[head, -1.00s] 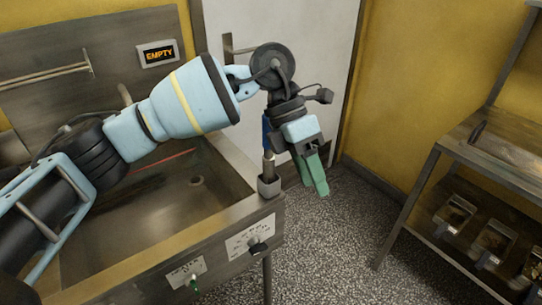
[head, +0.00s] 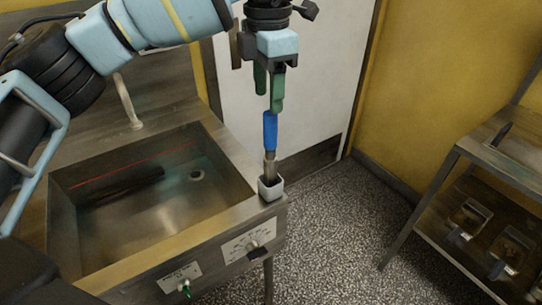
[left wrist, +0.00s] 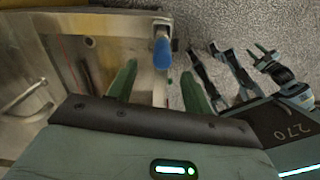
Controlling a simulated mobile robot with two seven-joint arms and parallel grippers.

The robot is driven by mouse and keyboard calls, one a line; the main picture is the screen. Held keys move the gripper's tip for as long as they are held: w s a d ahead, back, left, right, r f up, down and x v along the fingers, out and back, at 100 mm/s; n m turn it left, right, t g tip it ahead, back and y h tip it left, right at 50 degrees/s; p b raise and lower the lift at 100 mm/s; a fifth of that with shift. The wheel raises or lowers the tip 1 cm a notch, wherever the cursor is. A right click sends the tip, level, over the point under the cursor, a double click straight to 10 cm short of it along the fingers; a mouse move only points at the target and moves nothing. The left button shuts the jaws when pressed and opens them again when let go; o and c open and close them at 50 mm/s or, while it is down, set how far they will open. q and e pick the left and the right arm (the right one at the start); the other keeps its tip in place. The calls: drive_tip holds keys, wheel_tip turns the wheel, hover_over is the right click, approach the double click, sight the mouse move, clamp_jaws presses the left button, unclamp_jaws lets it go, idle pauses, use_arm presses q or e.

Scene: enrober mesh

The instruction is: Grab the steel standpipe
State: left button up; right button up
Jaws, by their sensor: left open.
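The steel standpipe (head: 270,165), with a blue upper grip, stands upright in a small square holder (head: 271,188) at the sink's front right corner. My left gripper (head: 269,98) is open, fingers pointing down, just above the blue grip. In the left wrist view the blue top (left wrist: 162,54) shows beyond and between the two green fingers (left wrist: 160,88), with nothing held. The lower end of the pipe is hidden in the holder. My right gripper (left wrist: 266,52) appears small at the right of the wrist view; its opening is too small to tell.
The steel sink (head: 228,210) has a drain hole (head: 196,175), a dark cylinder (head: 128,186) and a thin red line in its basin. A control panel (head: 250,243) is on its front. A steel rack (head: 425,195) with trays stands right. Speckled floor between is clear.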

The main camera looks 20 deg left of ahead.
sight(270, 124)
use_arm(q)
drive_tip(key=shift+w+f, duration=0.2)
drive_tip(key=shift+f, duration=0.95)
drive_tip(key=shift+s+f, duration=0.15)
drive_tip(key=shift+f, duration=0.2)
drive_tip(key=shift+s+d+f, duration=0.1)
drive_tip(key=shift+d+f, duration=0.05)
drive_tip(key=shift+f, duration=2.05)
clamp_jaws()
